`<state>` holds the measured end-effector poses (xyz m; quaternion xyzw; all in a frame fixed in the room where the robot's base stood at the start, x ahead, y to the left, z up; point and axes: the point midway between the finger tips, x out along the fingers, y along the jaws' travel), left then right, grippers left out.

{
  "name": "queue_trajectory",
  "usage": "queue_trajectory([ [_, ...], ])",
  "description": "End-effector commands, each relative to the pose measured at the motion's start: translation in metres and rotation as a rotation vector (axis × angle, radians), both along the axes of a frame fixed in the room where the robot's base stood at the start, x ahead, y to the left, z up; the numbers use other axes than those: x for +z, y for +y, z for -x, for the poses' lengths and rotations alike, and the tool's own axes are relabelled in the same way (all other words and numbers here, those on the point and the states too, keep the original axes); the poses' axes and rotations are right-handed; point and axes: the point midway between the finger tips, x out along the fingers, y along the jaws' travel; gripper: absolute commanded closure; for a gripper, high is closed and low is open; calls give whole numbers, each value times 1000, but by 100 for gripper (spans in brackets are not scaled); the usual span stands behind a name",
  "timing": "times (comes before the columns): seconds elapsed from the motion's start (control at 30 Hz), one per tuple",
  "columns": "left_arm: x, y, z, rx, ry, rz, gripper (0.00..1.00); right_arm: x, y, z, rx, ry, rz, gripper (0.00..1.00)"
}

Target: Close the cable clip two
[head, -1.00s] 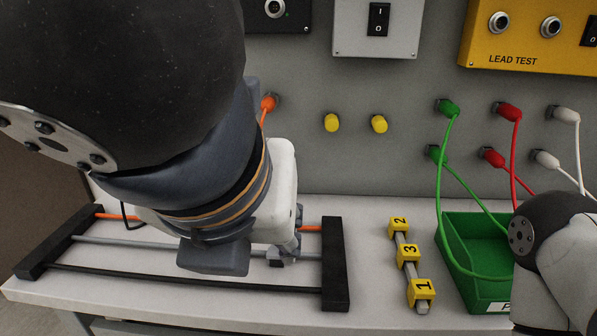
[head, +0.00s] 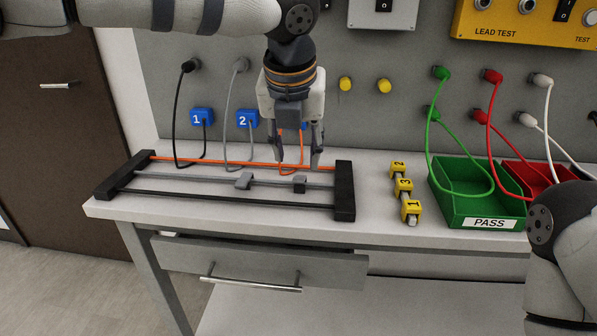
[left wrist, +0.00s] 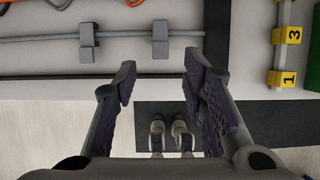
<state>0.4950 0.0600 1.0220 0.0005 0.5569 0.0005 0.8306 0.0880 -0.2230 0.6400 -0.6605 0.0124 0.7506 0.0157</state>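A rack with black end bars (head: 344,190) lies on the bench and carries an orange, a grey and a black cable. Two small grey clips sit on the grey cable (head: 205,178): a left clip (head: 243,181) and a right clip (head: 300,184). I cannot tell from their size here whether each is open or closed. Both also show in the left wrist view, left clip (left wrist: 86,42) and right clip (left wrist: 160,40). My left gripper (head: 298,162) is open and empty, above the rack near the right clip. My right gripper is out of view; only part of that arm shows.
Yellow numbered blocks (head: 404,186) stand right of the rack. Beyond them are a green PASS bin (head: 488,212) and a red bin (head: 540,172). A drawer (head: 260,262) is under the bench.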

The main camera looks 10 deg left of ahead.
Motion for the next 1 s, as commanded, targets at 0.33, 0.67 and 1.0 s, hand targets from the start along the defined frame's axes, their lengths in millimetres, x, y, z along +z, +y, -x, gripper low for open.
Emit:
queue_trajectory([
  [0.33,-56,0,-23,0,-1,0,62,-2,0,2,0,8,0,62],
  [0.67,-57,0,-24,1,-3,1,73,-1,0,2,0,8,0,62],
  [1.0,-58,0,-23,2,-21,-1,100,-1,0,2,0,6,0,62],
])
